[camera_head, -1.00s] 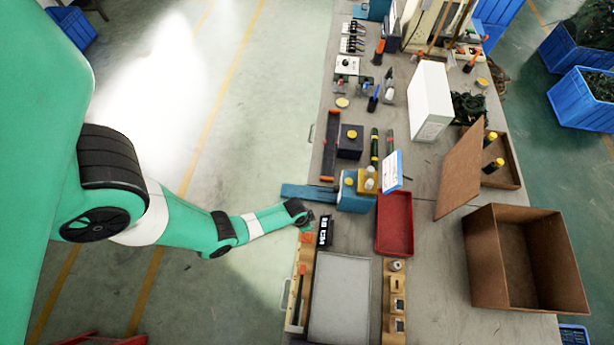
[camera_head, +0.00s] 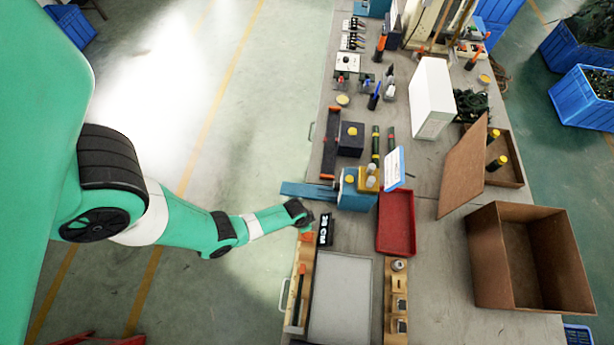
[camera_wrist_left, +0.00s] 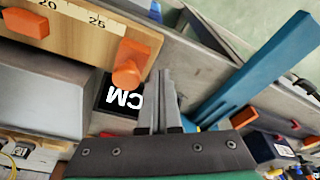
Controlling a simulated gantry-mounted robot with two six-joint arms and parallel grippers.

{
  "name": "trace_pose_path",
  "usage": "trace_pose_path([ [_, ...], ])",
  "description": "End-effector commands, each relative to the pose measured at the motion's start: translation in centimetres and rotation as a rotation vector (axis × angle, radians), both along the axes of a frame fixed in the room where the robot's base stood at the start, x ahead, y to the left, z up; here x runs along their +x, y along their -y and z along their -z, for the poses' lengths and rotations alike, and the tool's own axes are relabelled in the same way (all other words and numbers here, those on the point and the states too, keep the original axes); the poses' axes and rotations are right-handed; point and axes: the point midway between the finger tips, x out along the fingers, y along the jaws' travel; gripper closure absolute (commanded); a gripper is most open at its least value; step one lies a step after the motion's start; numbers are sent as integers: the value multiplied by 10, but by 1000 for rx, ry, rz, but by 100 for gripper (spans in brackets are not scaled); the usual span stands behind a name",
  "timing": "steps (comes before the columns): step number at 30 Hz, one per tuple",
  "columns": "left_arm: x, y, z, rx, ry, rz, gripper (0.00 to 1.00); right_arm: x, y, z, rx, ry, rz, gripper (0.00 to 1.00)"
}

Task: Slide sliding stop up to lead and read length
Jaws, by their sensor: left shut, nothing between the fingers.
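A wooden measuring board (camera_head: 297,290) with a scale lies along the table's left edge; the left wrist view shows its marks 20 and 25 (camera_wrist_left: 85,12). An orange stop with a knob (camera_wrist_left: 130,62) sits at the board's end, past the 25 mark. Another orange block (camera_wrist_left: 25,22) sits near the 20 mark. I cannot tell which one slides. My left gripper (camera_wrist_left: 158,78) is shut and empty, its fingertips beside the knobbed stop; contact cannot be told. A black display (camera_head: 325,229) next to the board shows white characters, with "CM" legible (camera_wrist_left: 124,99). No lead is discernible. My right gripper is out of view.
A blue bar (camera_head: 308,191) juts over the table's left edge behind the gripper, by a blue block (camera_head: 357,200). A grey tray (camera_head: 341,298) lies right of the board. A red tray (camera_head: 397,222) and wooden holder (camera_head: 395,302) stand further right.

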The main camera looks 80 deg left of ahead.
Motion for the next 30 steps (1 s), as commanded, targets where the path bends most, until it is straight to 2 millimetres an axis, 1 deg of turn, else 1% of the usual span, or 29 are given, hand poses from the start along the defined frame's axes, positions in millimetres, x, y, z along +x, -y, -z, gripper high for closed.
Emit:
trace_pose_path([
  [30,-11,35,0,0,-1,1,100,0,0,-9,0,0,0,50],
])
